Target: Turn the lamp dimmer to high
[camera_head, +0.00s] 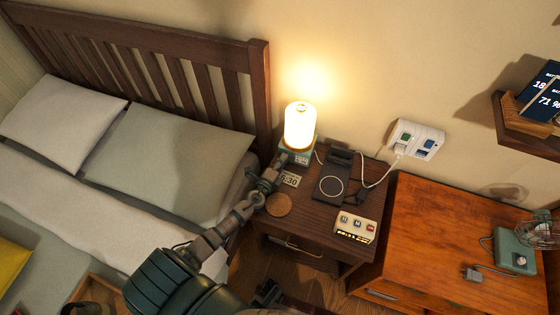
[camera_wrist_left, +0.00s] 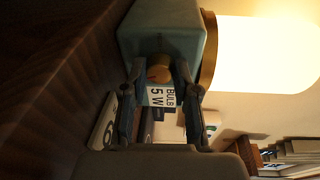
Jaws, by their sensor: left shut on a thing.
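The lamp (camera_head: 299,126) stands on the dark nightstand, its shade glowing warm white. In the left wrist view its teal base (camera_wrist_left: 163,28) lies sideways in the picture, with a round brass-brown dimmer knob (camera_wrist_left: 158,69) on its face and a "BULB 5 W" label beside the knob. My left gripper (camera_head: 281,164) reaches in from the lower left to the front of the lamp base. In the wrist view the left gripper (camera_wrist_left: 158,76) has its fingers on both sides of the knob and is shut on it. The knob is hidden in the head view.
A cable runs to the wall outlet (camera_head: 416,139). The bed's headboard (camera_head: 258,85) stands close on the left.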

